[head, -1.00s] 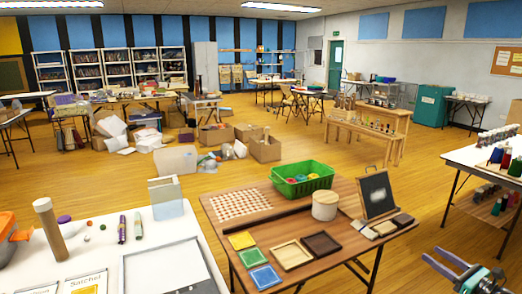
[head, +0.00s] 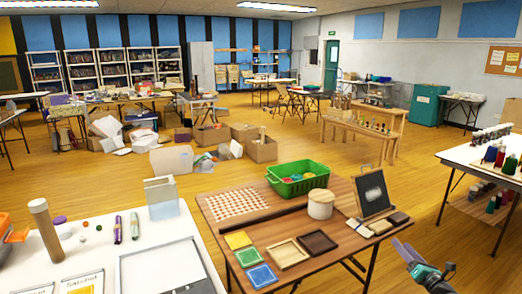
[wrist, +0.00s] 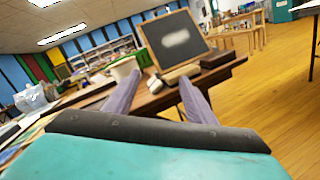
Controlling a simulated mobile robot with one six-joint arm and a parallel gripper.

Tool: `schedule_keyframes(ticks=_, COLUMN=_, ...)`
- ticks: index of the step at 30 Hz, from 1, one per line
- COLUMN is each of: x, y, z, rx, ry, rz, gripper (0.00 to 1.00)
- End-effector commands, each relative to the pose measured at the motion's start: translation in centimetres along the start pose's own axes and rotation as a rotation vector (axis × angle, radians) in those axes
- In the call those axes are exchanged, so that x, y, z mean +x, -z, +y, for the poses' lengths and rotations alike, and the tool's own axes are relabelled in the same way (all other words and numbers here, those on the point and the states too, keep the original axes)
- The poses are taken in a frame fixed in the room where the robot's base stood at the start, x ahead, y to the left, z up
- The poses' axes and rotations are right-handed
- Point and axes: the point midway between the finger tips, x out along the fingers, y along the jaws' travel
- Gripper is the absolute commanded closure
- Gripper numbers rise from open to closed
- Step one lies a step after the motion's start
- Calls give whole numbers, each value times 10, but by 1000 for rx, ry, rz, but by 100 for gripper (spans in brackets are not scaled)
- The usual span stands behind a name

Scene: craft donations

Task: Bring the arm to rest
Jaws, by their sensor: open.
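My gripper (head: 424,257) is at the lower right of the head view, in front of the right end of the brown table and above the floor. Its two purple-grey fingers are spread with nothing between them. In the wrist view my gripper (wrist: 159,78) points toward the table, with the fingers apart. A small framed chalkboard (wrist: 175,38) stands beyond the fingertips. The chalkboard (head: 373,194) also shows in the head view, upright on the table. Small blocks lie before it.
The brown table (head: 332,268) holds a green basket (head: 297,180), a round box (head: 320,205) and several coloured tiles and trays. A white table (head: 196,240) is at the left, another (head: 470,160) at the right. Wooden floor (head: 465,250) is clear between brown and right tables.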

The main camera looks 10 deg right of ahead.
Motion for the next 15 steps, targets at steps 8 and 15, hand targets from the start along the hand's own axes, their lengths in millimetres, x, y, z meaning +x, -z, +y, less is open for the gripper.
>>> schedule_keyframes(ticks=8, x=35, y=66, z=5, rx=352, ry=189, rz=-56, gripper=49)
schedule_keyframes(ticks=15, x=45, y=136, z=9, rx=658, ry=374, rz=-93, gripper=49)
